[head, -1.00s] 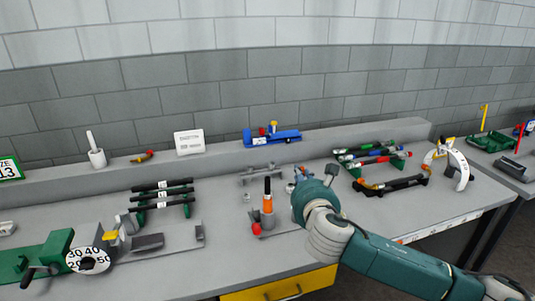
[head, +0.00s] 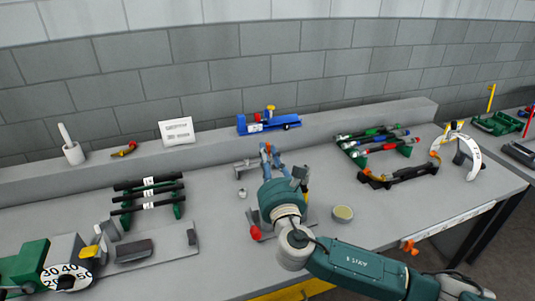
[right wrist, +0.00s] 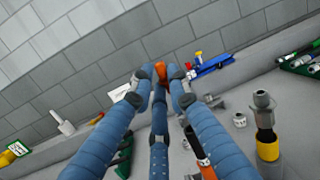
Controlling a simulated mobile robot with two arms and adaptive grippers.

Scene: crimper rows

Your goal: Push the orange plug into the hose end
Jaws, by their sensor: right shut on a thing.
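My right gripper (head: 268,152) has its blue fingers pointing up and away, above the middle of the bench. In the right wrist view its fingertips (right wrist: 160,80) are shut on the small orange plug (right wrist: 160,70), which pokes out beyond them. The plug is only a tiny orange spot in the head view. A black upright piece with an orange band, seemingly the hose end (right wrist: 192,140), shows below and partly behind the fingers in the wrist view, apart from the plug. In the head view my gripper hides it. My left gripper is not in view.
A red knob (head: 255,232) sits by my right wrist. A round tin (head: 343,213) stands right of it. Black bars on a green rack (head: 150,195) are left, coloured tubes (head: 375,140) right. A blue tool (head: 268,123) lies on the back ledge.

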